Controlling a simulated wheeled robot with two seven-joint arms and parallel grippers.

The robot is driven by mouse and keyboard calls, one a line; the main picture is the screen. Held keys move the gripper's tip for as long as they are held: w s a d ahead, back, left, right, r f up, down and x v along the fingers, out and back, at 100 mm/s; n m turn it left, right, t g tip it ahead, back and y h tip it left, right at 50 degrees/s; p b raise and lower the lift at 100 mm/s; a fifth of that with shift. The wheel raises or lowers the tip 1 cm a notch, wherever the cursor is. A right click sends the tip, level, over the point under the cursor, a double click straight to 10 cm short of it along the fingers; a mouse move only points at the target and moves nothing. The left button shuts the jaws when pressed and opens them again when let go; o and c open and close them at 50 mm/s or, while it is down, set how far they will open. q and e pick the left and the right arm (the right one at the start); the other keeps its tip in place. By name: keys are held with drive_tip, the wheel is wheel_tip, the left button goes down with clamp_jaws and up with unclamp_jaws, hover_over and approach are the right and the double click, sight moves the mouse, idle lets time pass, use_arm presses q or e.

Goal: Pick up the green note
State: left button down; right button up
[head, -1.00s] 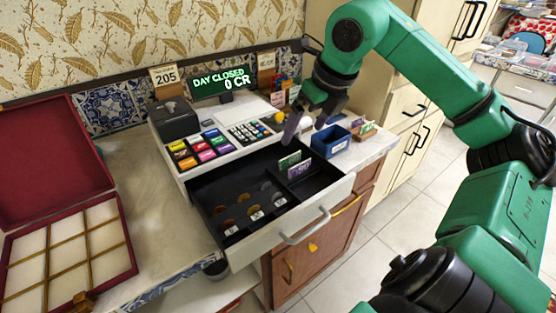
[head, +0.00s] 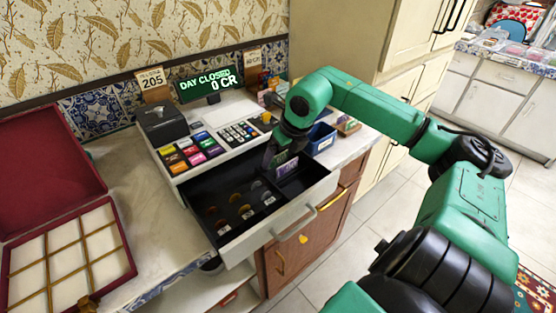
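The open black cash drawer (head: 222,226) holds a purple note (head: 287,167) standing in its back right part. My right gripper (head: 276,156) points down at the back of the drawer, right at the notes. The green note is hidden behind this gripper or its fingers, so I cannot see whether they touch it. The fingers are dark and partly covered by the wrist, and their opening does not show clearly. My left gripper is not in view.
Several coins lie in the drawer's front compartments. The register (head: 219,138) has coloured keys and a lit display (head: 208,84). A blue box (head: 321,139) stands right of the drawer. An open red case (head: 66,262) lies at the left.

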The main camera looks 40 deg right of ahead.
drive_tip(key=shift+c, duration=0.3)
drive_tip(key=shift+r, duration=0.5)
wheel_tip(320, 180, up, 24)
drive_tip(key=p, duration=1.3)
